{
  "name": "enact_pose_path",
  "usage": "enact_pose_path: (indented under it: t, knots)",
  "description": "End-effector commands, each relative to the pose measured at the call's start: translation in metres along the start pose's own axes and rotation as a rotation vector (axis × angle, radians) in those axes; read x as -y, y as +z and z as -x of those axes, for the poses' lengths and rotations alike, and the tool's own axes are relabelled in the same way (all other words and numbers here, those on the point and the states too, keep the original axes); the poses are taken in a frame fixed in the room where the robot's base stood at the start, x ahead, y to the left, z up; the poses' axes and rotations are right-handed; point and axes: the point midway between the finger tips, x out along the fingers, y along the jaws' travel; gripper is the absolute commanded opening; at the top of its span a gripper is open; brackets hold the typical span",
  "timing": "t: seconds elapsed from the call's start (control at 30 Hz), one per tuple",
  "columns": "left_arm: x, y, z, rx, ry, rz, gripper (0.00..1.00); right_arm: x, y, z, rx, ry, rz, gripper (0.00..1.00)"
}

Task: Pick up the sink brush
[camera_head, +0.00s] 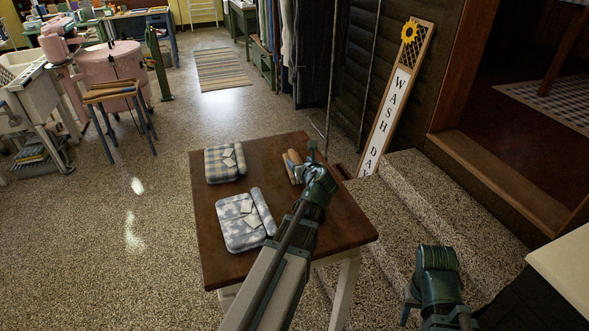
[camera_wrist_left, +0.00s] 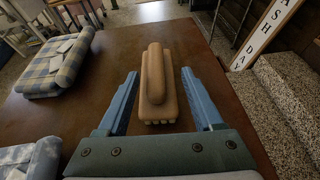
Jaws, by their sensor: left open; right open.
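The sink brush (camera_wrist_left: 157,84) is a tan wooden block with a rounded handle on top and pale bristles below. It lies on the brown table in the left wrist view, between the two blue fingers of my left gripper (camera_wrist_left: 158,100), with gaps on both sides. In the head view the brush (camera_head: 292,166) shows just left of my left gripper (camera_head: 303,165), partly hidden by it. My left gripper is open. My right gripper (camera_head: 408,308) is low at the right, off the table and empty, partly hidden by its wrist.
Speckled steps (camera_head: 410,190) rise right of the table, with a WASH DAY sign (camera_head: 393,100) behind. Open floor lies to the left.

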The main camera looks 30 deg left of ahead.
Motion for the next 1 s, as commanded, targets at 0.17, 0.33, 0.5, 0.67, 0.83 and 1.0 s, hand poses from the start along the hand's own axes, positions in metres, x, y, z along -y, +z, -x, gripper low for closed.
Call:
enact_pose_path:
  t: [0.17,0.33,0.5,0.67,0.83,1.0]
  knots:
    - [-0.001,0.000,-0.003,0.000,0.000,0.000,0.68,0.000,0.000,-0.001,0.000,0.000,0.000,0.50]
    - [-0.004,-0.001,-0.021,-0.001,0.002,0.003,0.68,0.001,-0.001,-0.008,0.000,0.000,0.000,0.50]
    - [-0.006,0.000,-0.047,0.000,0.002,0.002,0.68,0.002,-0.001,-0.018,0.000,0.000,0.000,0.50]
    - [-0.006,0.001,-0.053,-0.001,0.000,0.001,0.68,0.002,-0.001,-0.019,0.000,0.000,0.000,0.50]
    - [-0.006,0.001,-0.052,-0.001,0.000,0.001,0.62,0.002,-0.001,-0.018,0.000,0.000,0.000,0.50]
    - [-0.006,0.001,-0.051,0.000,0.000,0.001,0.32,0.002,-0.001,-0.018,0.000,0.000,0.000,0.50]
